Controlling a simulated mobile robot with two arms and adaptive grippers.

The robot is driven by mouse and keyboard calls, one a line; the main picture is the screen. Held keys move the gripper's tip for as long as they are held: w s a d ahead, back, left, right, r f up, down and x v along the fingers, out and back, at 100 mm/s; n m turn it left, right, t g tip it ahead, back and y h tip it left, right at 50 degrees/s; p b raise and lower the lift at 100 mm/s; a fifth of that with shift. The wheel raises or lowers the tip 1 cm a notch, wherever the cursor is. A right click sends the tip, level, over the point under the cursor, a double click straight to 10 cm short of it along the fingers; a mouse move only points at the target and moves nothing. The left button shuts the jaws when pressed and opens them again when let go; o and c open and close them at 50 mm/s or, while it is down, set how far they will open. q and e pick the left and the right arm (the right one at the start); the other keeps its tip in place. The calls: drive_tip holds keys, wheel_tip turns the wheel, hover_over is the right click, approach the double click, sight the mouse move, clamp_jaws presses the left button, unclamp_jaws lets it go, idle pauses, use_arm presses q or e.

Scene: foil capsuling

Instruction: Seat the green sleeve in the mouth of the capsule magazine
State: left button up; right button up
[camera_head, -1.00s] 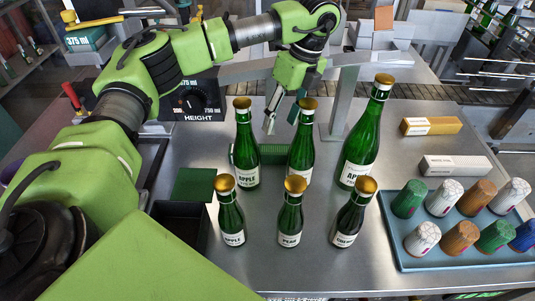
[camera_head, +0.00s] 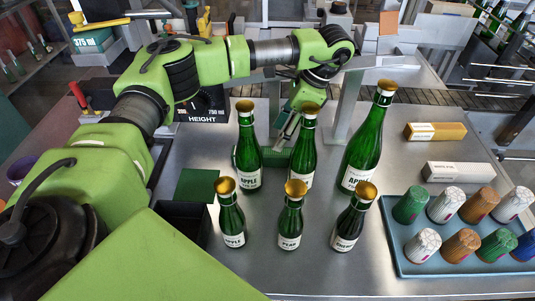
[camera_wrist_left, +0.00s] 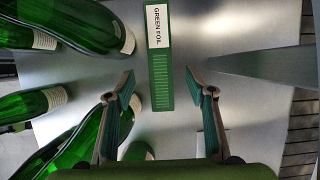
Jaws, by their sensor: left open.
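The green sleeve, a flat box with a white "GREEN FOIL" label and a ribbed part, lies on the metal table in the left wrist view (camera_wrist_left: 161,90). In the head view the green sleeve (camera_head: 276,158) is mostly hidden behind bottles. My left gripper (camera_head: 286,132) points down behind the back bottles. In the wrist view its fingers (camera_wrist_left: 163,86) are open and empty, one on each side of the sleeve's ribbed end, apart from it. I cannot tell for certain which thing is the capsule magazine; a dark open box (camera_head: 176,212) with a green flap (camera_head: 198,186) stands left.
Several green gold-capped bottles (camera_head: 291,220) stand close in front of my left gripper. A tall bottle (camera_head: 369,140) and a metal post (camera_head: 345,100) stand to its right. A blue tray (camera_head: 410,268) of coloured capsules and two cartons (camera_head: 435,131) lie further right.

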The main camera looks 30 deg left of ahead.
use_arm(q)
drive_tip(key=x, duration=0.2)
drive_tip(key=shift+s+a+f+p, duration=0.1)
drive_tip(key=shift+f+p, duration=0.2)
drive_tip(key=shift+f, duration=0.2)
drive_tip(key=p+x, duration=0.3)
drive_tip(key=x, duration=0.1)
drive_tip(key=shift+f, duration=0.15)
drive_tip(key=shift+a+f, duration=0.1)
drive_tip(key=shift+f, duration=0.25)
drive_tip(key=c, duration=1.3)
drive_tip(key=shift+r, duration=0.1)
wheel_tip(320, 180, up, 12)
drive_tip(key=b, duration=0.4)
wheel_tip(320, 180, up, 6)
hover_over(269, 151)
drive_tip(key=shift+p, duration=0.4)
